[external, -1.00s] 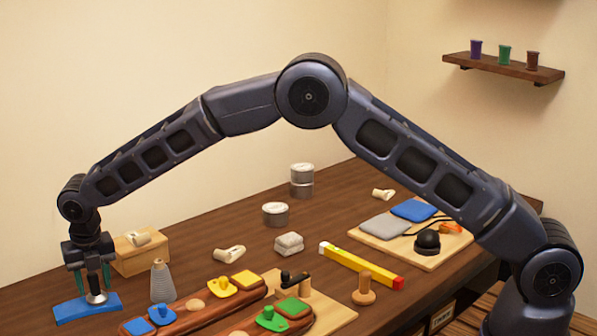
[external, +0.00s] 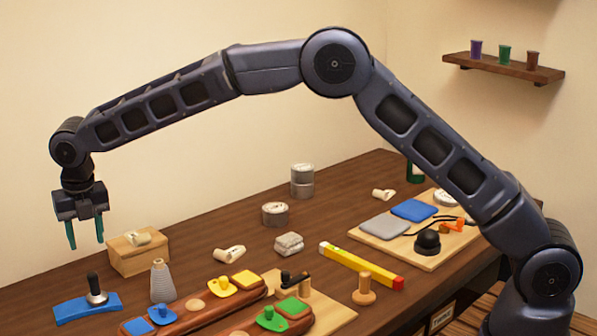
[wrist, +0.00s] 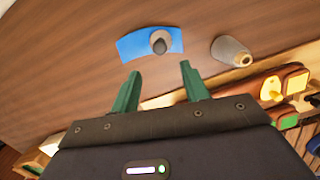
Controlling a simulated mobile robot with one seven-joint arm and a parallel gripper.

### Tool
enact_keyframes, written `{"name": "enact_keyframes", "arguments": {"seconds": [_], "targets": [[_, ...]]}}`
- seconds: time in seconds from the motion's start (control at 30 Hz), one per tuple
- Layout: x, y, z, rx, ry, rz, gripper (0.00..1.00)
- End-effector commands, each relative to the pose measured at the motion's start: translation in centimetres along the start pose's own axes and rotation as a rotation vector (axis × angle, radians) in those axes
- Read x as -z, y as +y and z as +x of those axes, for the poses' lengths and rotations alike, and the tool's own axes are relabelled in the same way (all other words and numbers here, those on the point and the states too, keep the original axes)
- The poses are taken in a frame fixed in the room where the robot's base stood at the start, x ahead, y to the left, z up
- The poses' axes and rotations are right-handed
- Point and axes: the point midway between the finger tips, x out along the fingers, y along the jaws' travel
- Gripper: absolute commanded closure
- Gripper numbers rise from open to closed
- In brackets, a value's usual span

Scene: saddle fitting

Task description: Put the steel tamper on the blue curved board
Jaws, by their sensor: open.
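The steel tamper (external: 97,291) stands upright on the blue curved board (external: 72,311), its black handle pointing up. The board lies at the table's left front. In the wrist view the tamper (wrist: 159,44) is seen from above, on the right-hand part of the blue board (wrist: 135,46). My gripper (external: 86,246) is open and empty, raised above the board and tamper and apart from both. In the wrist view the green fingers of my gripper (wrist: 160,82) are spread, with nothing between them.
Brown rails (external: 190,313) with coloured blocks lie to the right. The air around my gripper is clear.

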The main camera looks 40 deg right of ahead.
Motion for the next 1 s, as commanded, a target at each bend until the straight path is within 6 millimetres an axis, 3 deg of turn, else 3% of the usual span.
{"name": "enact_keyframes", "arguments": {"seconds": [0.17,0.27,0.37,0.67,1.0], "targets": [[-0.1,-0.4,-0.4,-0.001,-0.002,0.012,0.55],[-0.6,-1.8,-1.9,-0.005,-0.008,0.063,0.55],[-1.3,-4.4,-4.3,-0.010,-0.017,0.159,0.55],[-2.1,-14.9,-12.4,-0.035,-0.045,0.542,0.55],[-0.2,-27.2,-19.6,-0.075,-0.068,0.986,0.55]]}}
